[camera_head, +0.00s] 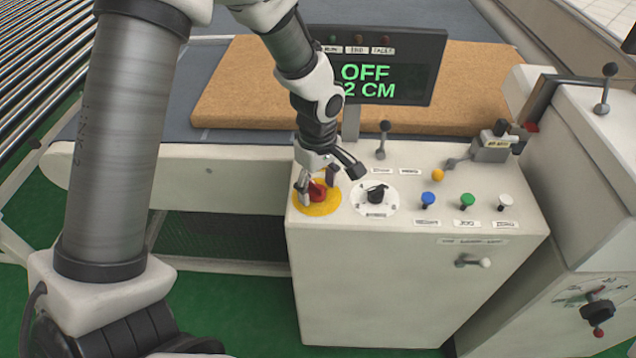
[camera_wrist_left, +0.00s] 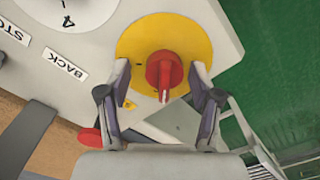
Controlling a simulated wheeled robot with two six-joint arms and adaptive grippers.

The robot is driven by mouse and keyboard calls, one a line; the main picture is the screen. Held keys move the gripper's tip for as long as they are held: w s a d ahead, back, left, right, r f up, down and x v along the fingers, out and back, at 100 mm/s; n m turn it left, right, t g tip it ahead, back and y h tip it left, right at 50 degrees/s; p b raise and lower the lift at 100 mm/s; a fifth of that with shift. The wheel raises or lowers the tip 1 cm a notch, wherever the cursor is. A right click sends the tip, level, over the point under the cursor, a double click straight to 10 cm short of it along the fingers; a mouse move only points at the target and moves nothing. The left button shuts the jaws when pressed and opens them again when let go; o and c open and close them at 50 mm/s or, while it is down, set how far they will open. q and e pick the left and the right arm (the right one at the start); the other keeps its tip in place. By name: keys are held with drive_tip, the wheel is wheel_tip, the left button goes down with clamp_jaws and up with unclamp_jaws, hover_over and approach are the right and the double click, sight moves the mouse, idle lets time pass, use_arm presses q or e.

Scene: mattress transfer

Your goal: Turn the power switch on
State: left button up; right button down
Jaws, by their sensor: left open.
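The power switch is a red knob (camera_head: 317,190) on a yellow round plate (camera_head: 322,207) at the left end of the control panel's top. In the left wrist view the red knob (camera_wrist_left: 165,72) stands on the yellow disc (camera_wrist_left: 190,35), its handle pointing down in the picture. My left gripper (camera_head: 322,178) is at the knob; in the wrist view its open fingers (camera_wrist_left: 164,80) lie on either side of the knob, with gaps visible. The display (camera_head: 375,80) reads OFF in green above "2 CM", partly covered by my arm. My right gripper is not in view.
On the control panel (camera_head: 400,290), a black selector dial (camera_head: 376,194) sits just right of the switch. Blue (camera_head: 428,199), green (camera_head: 467,201) and white (camera_head: 505,201) buttons and levers stand farther right. A brown mattress (camera_head: 480,95) lies behind the display.

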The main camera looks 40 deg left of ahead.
use_arm(q)
drive_tip(key=shift+s+r, duration=0.25)
drive_tip(key=shift+s, duration=0.05)
drive_tip(key=shift+c, duration=0.6)
drive_tip(key=c, duration=1)
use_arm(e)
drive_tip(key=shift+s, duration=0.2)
